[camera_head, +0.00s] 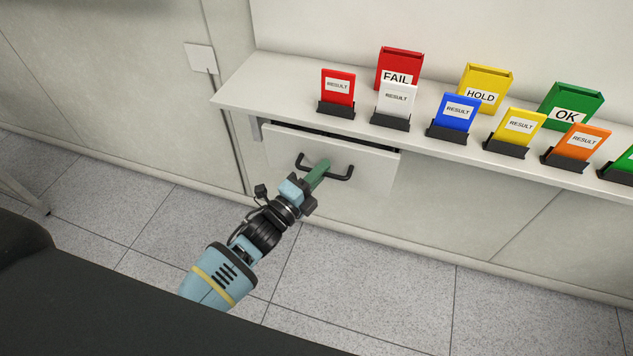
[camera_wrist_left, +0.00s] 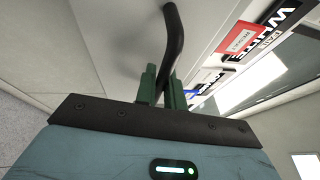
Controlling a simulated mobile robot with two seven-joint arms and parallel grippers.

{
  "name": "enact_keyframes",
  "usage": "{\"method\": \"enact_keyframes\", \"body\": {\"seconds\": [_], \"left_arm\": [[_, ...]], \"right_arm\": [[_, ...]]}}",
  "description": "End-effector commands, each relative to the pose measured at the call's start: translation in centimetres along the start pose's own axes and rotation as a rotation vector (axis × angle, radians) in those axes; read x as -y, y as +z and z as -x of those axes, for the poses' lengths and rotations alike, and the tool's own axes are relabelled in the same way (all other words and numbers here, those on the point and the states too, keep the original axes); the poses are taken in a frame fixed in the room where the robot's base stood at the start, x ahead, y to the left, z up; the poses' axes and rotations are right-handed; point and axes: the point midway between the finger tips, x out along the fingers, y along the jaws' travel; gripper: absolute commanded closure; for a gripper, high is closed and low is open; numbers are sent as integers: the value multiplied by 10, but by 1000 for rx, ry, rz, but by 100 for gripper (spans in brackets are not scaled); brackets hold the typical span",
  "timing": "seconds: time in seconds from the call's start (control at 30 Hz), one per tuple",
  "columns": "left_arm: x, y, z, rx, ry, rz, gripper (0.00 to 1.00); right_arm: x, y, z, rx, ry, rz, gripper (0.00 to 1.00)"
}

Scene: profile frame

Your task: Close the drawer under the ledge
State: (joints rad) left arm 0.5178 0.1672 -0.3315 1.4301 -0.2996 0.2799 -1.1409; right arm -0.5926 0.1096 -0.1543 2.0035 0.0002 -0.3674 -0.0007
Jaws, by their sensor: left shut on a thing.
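The drawer (camera_head: 372,170) is a pale front with a black bar handle (camera_head: 343,178), set under the white ledge (camera_head: 240,92). A narrow dark gap shows along its top edge, so it stands slightly open. My left gripper (camera_head: 322,168) reaches the handle, its green fingers shut on the bar. In the left wrist view the black handle (camera_wrist_left: 174,40) passes between the green fingertips (camera_wrist_left: 160,82). The drawer's inside is hidden. My right gripper is in neither view.
On the ledge stand several coloured result cards in dark holders, such as a red one (camera_head: 337,87) and a blue one (camera_head: 455,112). Behind them are the red FAIL (camera_head: 399,62), yellow HOLD (camera_head: 486,80) and green OK (camera_head: 571,102) boxes. The tiled floor (camera_head: 370,280) in front is clear.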

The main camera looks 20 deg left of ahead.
Motion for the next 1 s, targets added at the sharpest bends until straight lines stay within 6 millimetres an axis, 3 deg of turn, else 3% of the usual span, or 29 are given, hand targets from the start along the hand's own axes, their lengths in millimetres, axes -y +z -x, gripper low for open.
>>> {"method": "enact_keyframes", "body": {"seconds": [0.27,0.3,0.47,0.77,1.0], "left_arm": [[-2,3,-7,1,3,0,100],[-2,3,-7,1,3,0,87],[-2,3,-7,1,1,0,68],[-1,3,-5,1,0,0,68],[-2,3,25,1,3,0,68]], "right_arm": [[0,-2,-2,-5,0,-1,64],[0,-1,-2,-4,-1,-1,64],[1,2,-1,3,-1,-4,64],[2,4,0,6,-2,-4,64],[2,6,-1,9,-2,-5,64]]}}
